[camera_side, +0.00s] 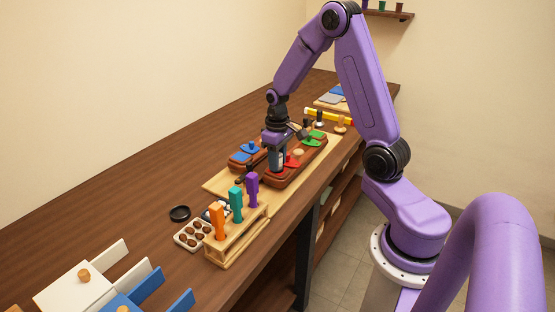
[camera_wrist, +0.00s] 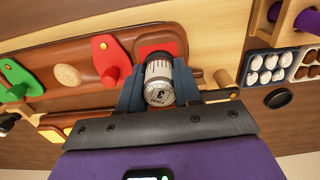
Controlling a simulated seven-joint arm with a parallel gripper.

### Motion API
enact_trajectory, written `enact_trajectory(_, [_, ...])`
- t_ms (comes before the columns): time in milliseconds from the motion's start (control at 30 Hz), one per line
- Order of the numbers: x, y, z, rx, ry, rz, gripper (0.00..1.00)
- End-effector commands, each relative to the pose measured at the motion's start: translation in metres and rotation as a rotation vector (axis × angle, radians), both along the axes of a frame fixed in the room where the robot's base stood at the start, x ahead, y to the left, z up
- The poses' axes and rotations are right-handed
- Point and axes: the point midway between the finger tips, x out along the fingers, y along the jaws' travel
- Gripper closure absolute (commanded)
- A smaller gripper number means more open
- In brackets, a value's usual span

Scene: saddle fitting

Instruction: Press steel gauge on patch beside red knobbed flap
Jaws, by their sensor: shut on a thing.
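My gripper (camera_wrist: 158,88) is shut on the steel gauge (camera_wrist: 158,70), a short silver cylinder with dark markings on its end face, gripped at its sides. In the wrist view the gauge's far end lies over a red patch (camera_wrist: 174,46) on the brown saddle (camera_wrist: 125,38) and hides part of it. I cannot tell whether it touches. The red knobbed flap (camera_wrist: 104,50) lies just left of the patch, apart from the gauge. In the side view my gripper (camera_side: 275,158) points down at the saddle's near end, beside the red flap (camera_side: 292,160).
A green knobbed flap (camera_wrist: 15,82) and a round tan disc (camera_wrist: 67,75) are on the same saddle. A second saddle with a blue flap (camera_side: 246,149) lies behind. A wooden rack (camera_side: 237,232) with coloured handles and an egg-like tray (camera_side: 192,236) stand nearer the camera.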

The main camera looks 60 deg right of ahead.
Motion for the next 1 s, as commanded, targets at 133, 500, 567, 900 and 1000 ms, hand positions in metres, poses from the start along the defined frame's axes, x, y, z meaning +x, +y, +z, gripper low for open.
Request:
enact_trajectory(133, [0.000,0.000,-0.002,0.000,0.001,0.002,0.88])
enact_trajectory(500, [-0.001,0.000,-0.002,0.001,0.003,0.001,0.37])
enact_trajectory(567, [0.000,0.000,-0.001,0.001,0.002,0.001,0.37])
enact_trajectory(900, [0.001,0.000,0.041,-0.001,-0.006,0.000,0.37])
enact_trajectory(1000, [0.001,0.000,0.063,-0.001,-0.006,0.001,0.37])
